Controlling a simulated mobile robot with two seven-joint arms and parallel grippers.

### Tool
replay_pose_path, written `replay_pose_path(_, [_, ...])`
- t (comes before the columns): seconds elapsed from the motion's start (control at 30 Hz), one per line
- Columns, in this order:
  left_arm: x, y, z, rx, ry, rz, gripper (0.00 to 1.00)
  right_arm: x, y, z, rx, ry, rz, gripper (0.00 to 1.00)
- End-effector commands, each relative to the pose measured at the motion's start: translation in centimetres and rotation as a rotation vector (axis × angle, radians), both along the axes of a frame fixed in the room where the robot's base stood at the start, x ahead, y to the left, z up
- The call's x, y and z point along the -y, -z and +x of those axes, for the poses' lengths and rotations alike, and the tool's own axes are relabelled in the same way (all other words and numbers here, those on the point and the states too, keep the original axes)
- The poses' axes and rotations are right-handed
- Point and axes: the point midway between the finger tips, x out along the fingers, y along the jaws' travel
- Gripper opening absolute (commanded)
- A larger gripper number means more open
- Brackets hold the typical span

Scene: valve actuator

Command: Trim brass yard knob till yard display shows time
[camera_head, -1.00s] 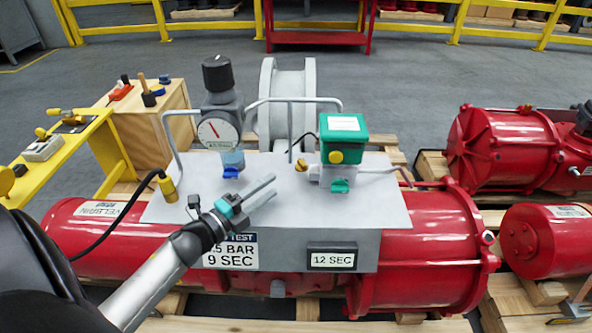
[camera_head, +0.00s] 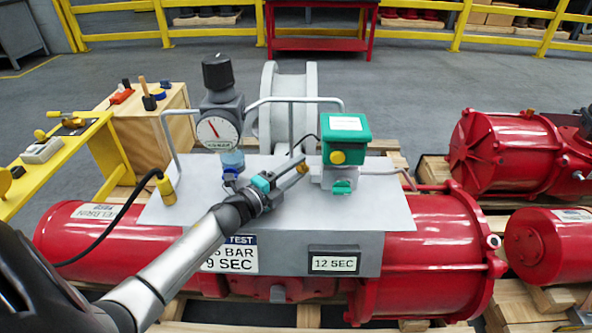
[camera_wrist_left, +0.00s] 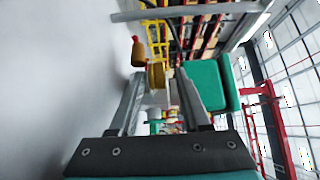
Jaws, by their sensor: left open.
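The small brass knob (camera_head: 302,168) sticks out on the left side of the valve unit with the green cover (camera_head: 345,140). My left gripper (camera_head: 295,163) is open, its fingertips right at the knob. In the left wrist view the brass knob (camera_wrist_left: 156,75) shows between the tips of the two spread fingers (camera_wrist_left: 160,82); I cannot tell whether they touch it. The yard display (camera_head: 333,262) on the front of the grey box reads 12 SEC. The test plate (camera_head: 230,258) is partly covered by my left arm; 9 SEC is readable on it. My right gripper is not in view.
A pressure gauge (camera_head: 217,132) with a black-topped regulator stands left of the knob. A bent grey pipe (camera_head: 291,125) rises close behind my fingers. A black cable (camera_head: 120,215) runs at the left. Red cylinders (camera_head: 430,255) lie around the grey box (camera_head: 290,225).

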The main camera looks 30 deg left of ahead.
Motion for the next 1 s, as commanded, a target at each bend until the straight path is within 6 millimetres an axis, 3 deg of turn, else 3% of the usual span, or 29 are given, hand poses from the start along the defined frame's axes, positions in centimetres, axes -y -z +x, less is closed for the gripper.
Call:
replay_pose_path(0.07, [0.00, -0.01, -0.01, 0.000, 0.000, 0.000, 0.45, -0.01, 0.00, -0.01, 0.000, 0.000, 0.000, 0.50])
replay_pose_path(0.47, [0.00, -0.13, 0.01, 0.003, 0.001, -0.001, 0.00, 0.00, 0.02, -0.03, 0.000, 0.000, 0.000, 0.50])
replay_pose_path(1.0, [0.13, -0.53, 0.07, 0.009, -0.030, -0.005, 0.00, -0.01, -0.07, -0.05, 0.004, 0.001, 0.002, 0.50])
